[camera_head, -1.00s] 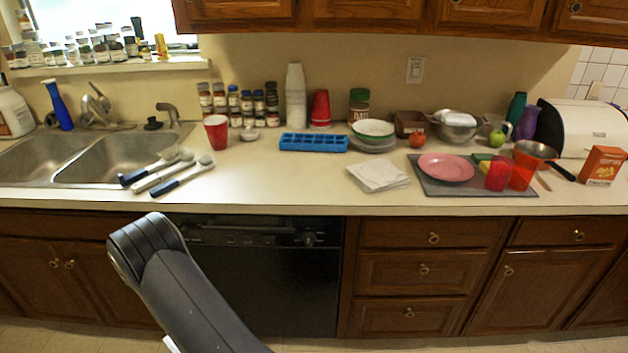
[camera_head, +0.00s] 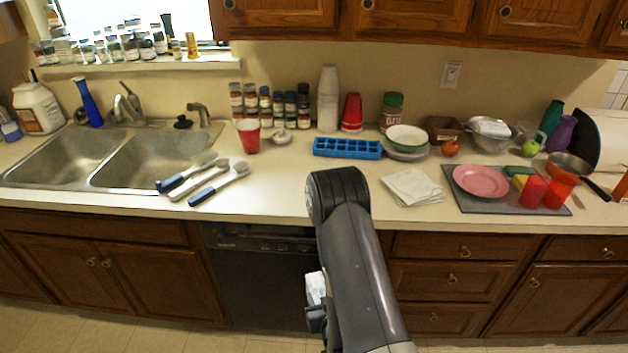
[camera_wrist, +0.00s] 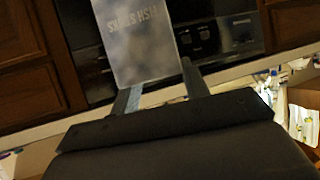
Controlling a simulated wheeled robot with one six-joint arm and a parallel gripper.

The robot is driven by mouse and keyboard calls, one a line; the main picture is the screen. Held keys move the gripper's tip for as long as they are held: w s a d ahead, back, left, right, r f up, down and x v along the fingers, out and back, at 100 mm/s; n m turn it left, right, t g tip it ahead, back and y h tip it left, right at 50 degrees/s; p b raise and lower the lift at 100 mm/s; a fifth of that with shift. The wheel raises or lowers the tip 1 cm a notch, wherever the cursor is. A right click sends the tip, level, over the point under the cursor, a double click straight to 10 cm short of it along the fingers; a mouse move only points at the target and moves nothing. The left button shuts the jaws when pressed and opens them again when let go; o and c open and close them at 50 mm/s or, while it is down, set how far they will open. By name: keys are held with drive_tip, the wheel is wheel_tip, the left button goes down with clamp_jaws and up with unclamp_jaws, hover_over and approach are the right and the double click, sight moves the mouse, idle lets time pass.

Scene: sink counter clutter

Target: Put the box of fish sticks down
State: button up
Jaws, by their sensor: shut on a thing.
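The box of fish sticks (camera_wrist: 136,42) shows in the wrist view as a pale, greyish box with its lettering upside down. My gripper (camera_wrist: 160,82) is shut on its near end, with one finger on each side. The box is held in front of the black dishwasher front, clear of the counter in that view. In the head view my arm rises in front of the counter edge. A small white shape shows beside the arm there, and I cannot tell whether it is the box.
The counter (camera_head: 315,187) has a bare stretch between the brushes (camera_head: 205,180) and the white napkins (camera_head: 412,187). A blue ice tray (camera_head: 347,148) and a red cup (camera_head: 248,136) stand behind. A grey board with a pink plate (camera_head: 480,181) is at right; the double sink (camera_head: 135,160) is at left.

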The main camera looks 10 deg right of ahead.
drive_tip(key=w+r+m+h, duration=0.1)
drive_tip(key=w+r, duration=0.4)
drive_tip(key=r, duration=0.4)
drive_tip(key=w+r+m+h, duration=0.1)
drive_tip(key=w+r, duration=0.5)
drive_tip(key=r, duration=0.4)
drive_tip(key=w+r+m+h+b, duration=0.1)
drive_tip(key=w+r+h, duration=0.1)
drive_tip(key=w+r, duration=0.4)
drive_tip(key=shift+w+a+r+m, duration=0.15)
drive_tip(key=shift+r+m, duration=0.05)
drive_tip(key=shift+r, duration=0.7)
drive_tip(key=shift+w+a+r+m, duration=0.1)
drive_tip(key=shift+a+r+m, duration=0.1)
drive_tip(key=shift+r, duration=0.65)
drive_tip(key=shift+c, duration=0.5)
drive_tip(key=shift+f+g, duration=0.15)
drive_tip(key=shift+g, duration=0.15)
drive_tip(key=shift+d, duration=0.1)
